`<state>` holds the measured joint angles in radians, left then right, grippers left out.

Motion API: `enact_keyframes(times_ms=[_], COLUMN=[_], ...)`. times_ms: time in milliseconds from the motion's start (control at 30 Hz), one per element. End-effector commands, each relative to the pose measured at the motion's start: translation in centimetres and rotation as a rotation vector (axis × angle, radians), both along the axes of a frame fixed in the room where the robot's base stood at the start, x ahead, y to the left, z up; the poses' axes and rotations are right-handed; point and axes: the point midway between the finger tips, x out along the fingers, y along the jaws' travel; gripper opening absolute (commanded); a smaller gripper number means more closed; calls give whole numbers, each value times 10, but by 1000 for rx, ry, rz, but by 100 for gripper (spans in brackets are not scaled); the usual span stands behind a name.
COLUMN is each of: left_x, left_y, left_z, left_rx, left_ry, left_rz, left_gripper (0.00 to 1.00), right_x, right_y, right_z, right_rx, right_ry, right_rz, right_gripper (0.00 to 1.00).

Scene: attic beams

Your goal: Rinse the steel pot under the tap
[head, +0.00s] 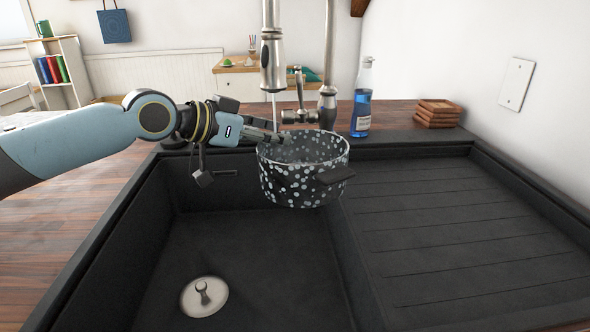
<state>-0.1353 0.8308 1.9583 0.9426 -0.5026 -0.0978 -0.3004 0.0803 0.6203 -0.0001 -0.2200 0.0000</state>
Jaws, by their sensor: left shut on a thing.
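The pot (292,187) is dark with pale speckles and has a black side handle. It is held upright over the far right part of the sink basin (255,250), by the divider. My left gripper (281,138) reaches in from the left and is shut on the pot's far left rim. The steel tap (272,62) hangs right above the pot. A thin stream of water (274,104) falls from its spout toward the pot's inside. The pot's inner bottom is hidden. My right gripper is out of view.
The ribbed drainboard (450,225) on the right is clear. A drain plug (204,297) lies on the basin floor. A blue bottle (362,105) and stacked brown coasters (437,113) stand behind the sink. The tap's lever and post (327,105) stand close behind the pot.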

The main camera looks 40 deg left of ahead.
Motion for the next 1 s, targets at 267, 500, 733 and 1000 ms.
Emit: enact_keyframes(times_ms=[267, 500, 733, 1000], left_x=[-2, -19, -36, -55], left_y=[-3, -13, -24, -36], left_z=[3, 4, 4, 3], left_rx=[-2, -2, -3, -3], left_ry=[-1, 0, 0, -1], left_rz=[0, 0, -1, -1], left_gripper=[0, 0, 0, 0], right_x=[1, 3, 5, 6], right_y=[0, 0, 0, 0], right_z=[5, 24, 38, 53], right_rx=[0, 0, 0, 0], right_ry=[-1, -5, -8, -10], right_rz=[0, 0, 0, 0], right_gripper=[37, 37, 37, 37])
